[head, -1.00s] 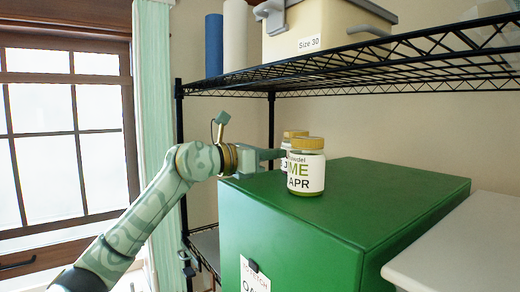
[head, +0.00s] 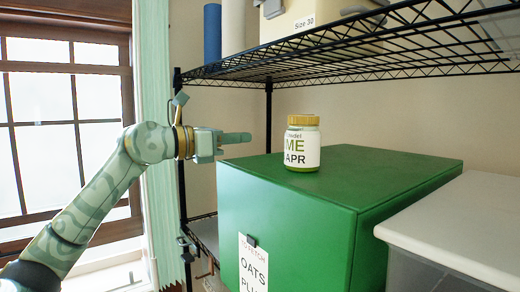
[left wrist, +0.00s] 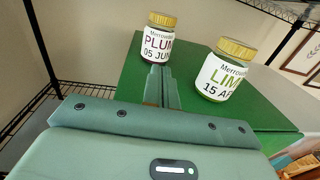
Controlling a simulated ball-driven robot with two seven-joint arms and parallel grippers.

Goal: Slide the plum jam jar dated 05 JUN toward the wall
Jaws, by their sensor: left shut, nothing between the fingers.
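The plum jam jar (left wrist: 159,40), labelled PLUM and 05 JUN with a gold lid, stands upright on the green box (left wrist: 135,80) in the left wrist view. In the head view it is hidden behind the lime jar. The lime jar (head: 302,144), labelled APR, stands upright on the same green box (head: 285,215); it also shows at the right in the left wrist view (left wrist: 228,72). My left gripper (head: 249,137) is shut and empty, left of the jars with a gap. In the left wrist view its fingers (left wrist: 161,72) point toward the plum jar's base. My right gripper is out of view.
A black wire shelf (head: 350,55) hangs above the box, holding a cream bin (head: 310,18) and a blue roll (head: 212,32). A white-lidded container (head: 460,220) stands at the right. The box top right of the jars is clear.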

